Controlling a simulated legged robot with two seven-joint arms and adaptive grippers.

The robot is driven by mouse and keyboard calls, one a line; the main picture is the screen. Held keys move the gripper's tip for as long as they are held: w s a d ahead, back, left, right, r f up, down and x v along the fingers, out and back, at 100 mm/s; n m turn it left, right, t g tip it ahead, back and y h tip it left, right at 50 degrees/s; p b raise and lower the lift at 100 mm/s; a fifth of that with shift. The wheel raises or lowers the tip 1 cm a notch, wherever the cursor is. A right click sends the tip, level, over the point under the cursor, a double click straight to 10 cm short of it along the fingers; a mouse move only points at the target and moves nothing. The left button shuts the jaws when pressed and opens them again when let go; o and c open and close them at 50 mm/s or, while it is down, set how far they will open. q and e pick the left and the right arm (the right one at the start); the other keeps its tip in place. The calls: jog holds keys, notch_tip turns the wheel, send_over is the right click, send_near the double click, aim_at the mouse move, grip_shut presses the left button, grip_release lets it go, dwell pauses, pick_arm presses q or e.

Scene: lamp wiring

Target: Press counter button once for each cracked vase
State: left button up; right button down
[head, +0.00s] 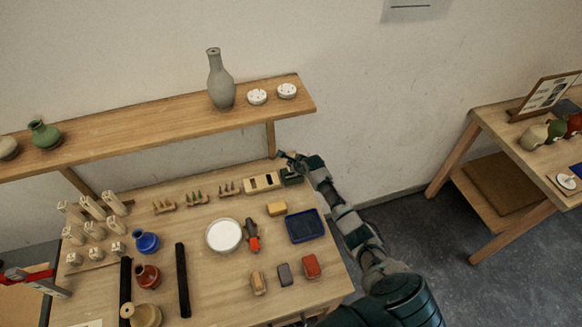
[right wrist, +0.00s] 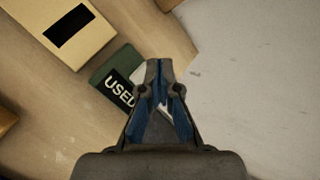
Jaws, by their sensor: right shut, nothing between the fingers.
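My right gripper (head: 284,155) is shut and empty at the back right corner of the workbench, over a dark green box (head: 291,177). In the right wrist view the closed fingertips (right wrist: 160,66) overlap the green box (right wrist: 103,72), labelled "USED"; contact cannot be told. A pale part shows behind the fingers; any button is hidden. A grey vase (head: 220,82) and a green vase (head: 44,134) stand on the shelf. A blue vase (head: 146,242), a red-brown vase (head: 147,276) and a tan vase (head: 146,315) are on the workbench. Cracks are too small to tell. My left gripper is not seen.
The workbench also holds a white round plate (head: 224,235), a blue tray (head: 305,226) and small blocks. A second table (head: 490,122) at right carries several vases and a framed sign (head: 546,94).

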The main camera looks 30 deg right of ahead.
notch_tip(320, 180, up, 3)
jog(key=p, duration=0.3)
jog(key=shift+r, duration=0.95)
dwell(0.3)
